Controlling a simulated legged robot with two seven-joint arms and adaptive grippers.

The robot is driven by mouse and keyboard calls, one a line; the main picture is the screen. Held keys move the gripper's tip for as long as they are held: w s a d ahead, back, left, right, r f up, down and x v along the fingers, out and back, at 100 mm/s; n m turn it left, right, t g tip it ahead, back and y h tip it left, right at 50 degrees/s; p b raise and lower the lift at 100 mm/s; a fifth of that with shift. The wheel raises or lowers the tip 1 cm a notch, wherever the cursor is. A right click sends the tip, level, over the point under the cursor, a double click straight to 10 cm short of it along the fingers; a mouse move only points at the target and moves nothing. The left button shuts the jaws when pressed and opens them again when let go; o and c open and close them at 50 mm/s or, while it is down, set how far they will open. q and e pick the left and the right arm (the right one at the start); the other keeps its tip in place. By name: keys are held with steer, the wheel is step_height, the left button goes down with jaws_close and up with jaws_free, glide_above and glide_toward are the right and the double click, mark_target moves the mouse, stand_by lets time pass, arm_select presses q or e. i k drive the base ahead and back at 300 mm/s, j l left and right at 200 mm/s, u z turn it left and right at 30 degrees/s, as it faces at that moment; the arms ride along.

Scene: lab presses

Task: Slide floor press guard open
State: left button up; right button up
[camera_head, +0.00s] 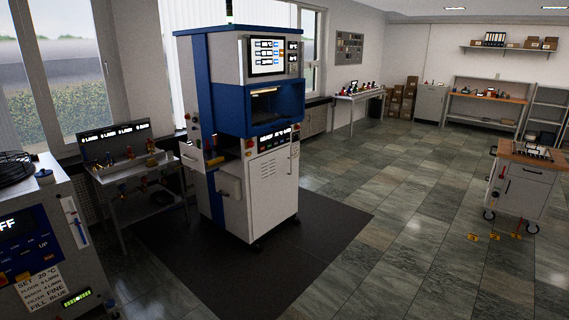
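The floor press (225,120), a tall white and blue cabinet, stands on a dark floor mat a few metres ahead. Its upper front has a lit screen (267,56). Below that is a blue-framed work opening (275,108) with a light inside. I cannot tell at this distance where the guard sits or how far it is slid. A control strip (274,139) and a louvred white door (268,185) are under the opening. A small shelf and box stick out on its left side. Neither of my grippers is in view.
A machine with a display (35,240) stands close at the left edge. A bench with coloured fittings (135,170) is left of the press. The dark mat (180,255) and tiled floor ahead are clear. A wheeled cart (522,185) stands right, with yellow markers (494,237) before it.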

mark_target(251, 132)
steer(key=i+l+z, duration=0.25)
steer(key=i, duration=0.4)
steer(key=i+j+z, duration=0.2)
steer(key=i, duration=0.45)
steer(key=i+z, duration=0.25)
steer(key=i, duration=0.4)
steer(key=i+j+z, duration=0.2)
steer(key=i, duration=0.4)
